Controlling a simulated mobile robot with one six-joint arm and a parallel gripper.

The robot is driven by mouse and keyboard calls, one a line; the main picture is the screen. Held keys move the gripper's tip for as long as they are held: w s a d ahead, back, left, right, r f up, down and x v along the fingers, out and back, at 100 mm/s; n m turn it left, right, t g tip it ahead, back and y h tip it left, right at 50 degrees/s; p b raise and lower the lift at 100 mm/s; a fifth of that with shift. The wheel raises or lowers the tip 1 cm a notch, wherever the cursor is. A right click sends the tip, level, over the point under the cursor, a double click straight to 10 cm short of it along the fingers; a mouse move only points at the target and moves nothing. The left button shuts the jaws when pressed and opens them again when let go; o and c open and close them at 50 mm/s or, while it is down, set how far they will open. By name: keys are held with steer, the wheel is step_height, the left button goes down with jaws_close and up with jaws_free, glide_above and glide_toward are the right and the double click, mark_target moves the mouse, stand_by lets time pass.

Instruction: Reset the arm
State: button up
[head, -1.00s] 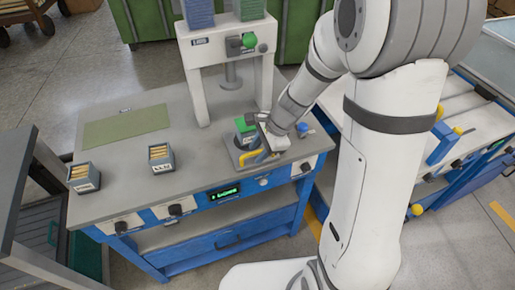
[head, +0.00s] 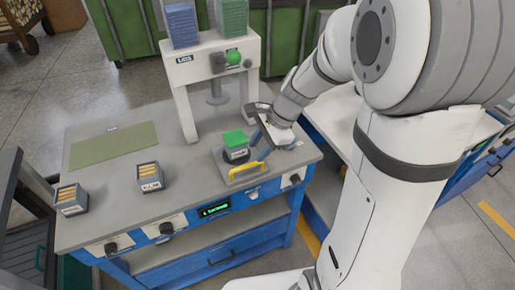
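My gripper (head: 254,121) is raised above the right part of the grey workbench (head: 192,202), at the end of my bent white arm. It is just up and right of a green-topped block (head: 235,141) that sits on a grey base plate with a yellow handle (head: 248,172). The gripper appears apart from the block. Its fingers look spread, with nothing seen between them, and part of the gripper is hidden by its own body.
A white press frame (head: 190,72) stands at the back of the bench with blue bins (head: 180,25) and green bins (head: 232,17) on top. Two small boxes of wooden pins (head: 71,199) (head: 150,177) stand left. A green mat (head: 114,145) lies clear behind them.

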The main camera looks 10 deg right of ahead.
stand_by(0.3)
steer(key=s+d+r+n+t+h, duration=0.1)
steer(key=s+d+r+n+h, duration=0.1)
steer(key=s+n, duration=0.5)
steer(key=s+d+r+n+t+h, duration=0.1)
steer(key=s+d+r+n+h, duration=0.2)
steer(key=s+r+n, duration=0.3)
steer(key=shift+s+d+n, duration=0.7)
steer(key=shift+s+d, duration=0.1)
steer(key=shift+d, duration=0.05)
